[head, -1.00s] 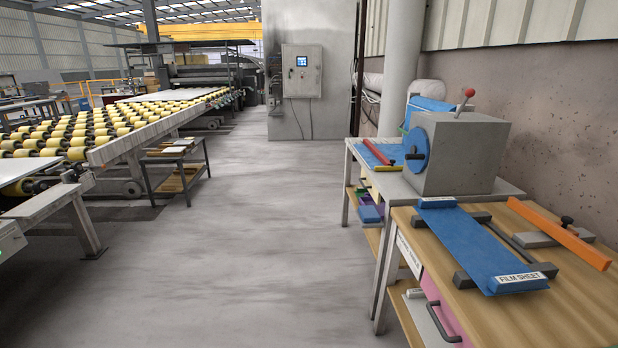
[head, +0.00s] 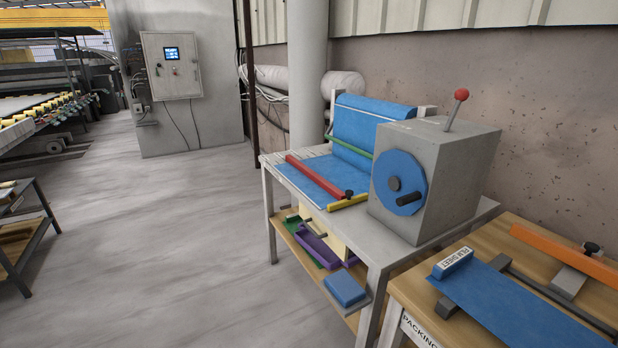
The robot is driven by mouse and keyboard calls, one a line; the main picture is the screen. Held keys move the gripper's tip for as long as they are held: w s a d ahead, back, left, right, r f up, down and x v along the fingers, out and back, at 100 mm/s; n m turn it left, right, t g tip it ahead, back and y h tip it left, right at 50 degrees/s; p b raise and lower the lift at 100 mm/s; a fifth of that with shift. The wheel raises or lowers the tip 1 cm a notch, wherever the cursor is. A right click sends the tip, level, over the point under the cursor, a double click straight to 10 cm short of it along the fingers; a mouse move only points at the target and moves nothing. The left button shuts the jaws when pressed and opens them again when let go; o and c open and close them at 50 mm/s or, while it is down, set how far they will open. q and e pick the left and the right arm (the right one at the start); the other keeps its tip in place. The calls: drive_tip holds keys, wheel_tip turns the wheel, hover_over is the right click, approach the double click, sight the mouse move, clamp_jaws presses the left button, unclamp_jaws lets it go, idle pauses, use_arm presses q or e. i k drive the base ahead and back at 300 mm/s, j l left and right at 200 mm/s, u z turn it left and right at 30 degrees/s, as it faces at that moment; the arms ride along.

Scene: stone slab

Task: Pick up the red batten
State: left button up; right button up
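The red batten (head: 314,174) is a thin red bar lying on a blue sheet (head: 306,164) on the grey-topped table (head: 386,249). Its near end is by a small black knob (head: 348,194) and a yellow bar (head: 347,203). A green bar (head: 349,147) crosses the blue roll (head: 365,128) behind it. Neither of my grippers shows in the head view.
A grey box (head: 446,182) with a blue disc and red-knobbed lever stands right of the batten. A wooden packing table (head: 418,291) with a blue film sheet and an orange bar (head: 560,253) is at the right. The floor (head: 170,240) left of the tables is clear.

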sight(333, 191)
drive_tip(key=i+j+z, duration=0.1)
drive_tip(key=z, duration=0.3)
drive_tip(key=i+j+z, duration=0.15)
drive_tip(key=z, duration=0.25)
drive_tip(key=i+j+z, duration=0.1)
drive_tip(key=j+z, duration=0.15)
drive_tip(key=z, duration=0.15)
